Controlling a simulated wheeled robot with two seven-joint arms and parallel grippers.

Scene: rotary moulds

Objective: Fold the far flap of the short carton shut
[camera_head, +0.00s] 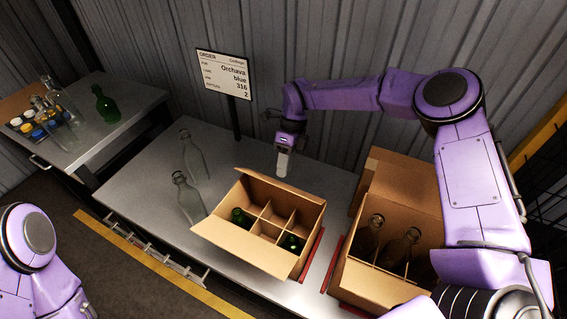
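The short carton (290,259) stands open in the middle of the table, with a divider inside and two green bottles (241,217) in its cells. One flap (236,247) spreads outward on its near left side. The far edge shows as a pale strip of cardboard (283,186); how its flap stands is hard to tell. My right gripper (283,164) points down just beyond that far edge. Its pale fingers look together, with nothing seen between them; whether it touches the carton is unclear. My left gripper is out of view; only part of that arm shows at lower left.
A taller open carton (374,284) with brown bottles stands to the right, its back flap (402,176) upright. Clear bottles (188,197) stand left of the short carton. An order sign (224,74) rises behind. A side table (92,139) at left holds more bottles.

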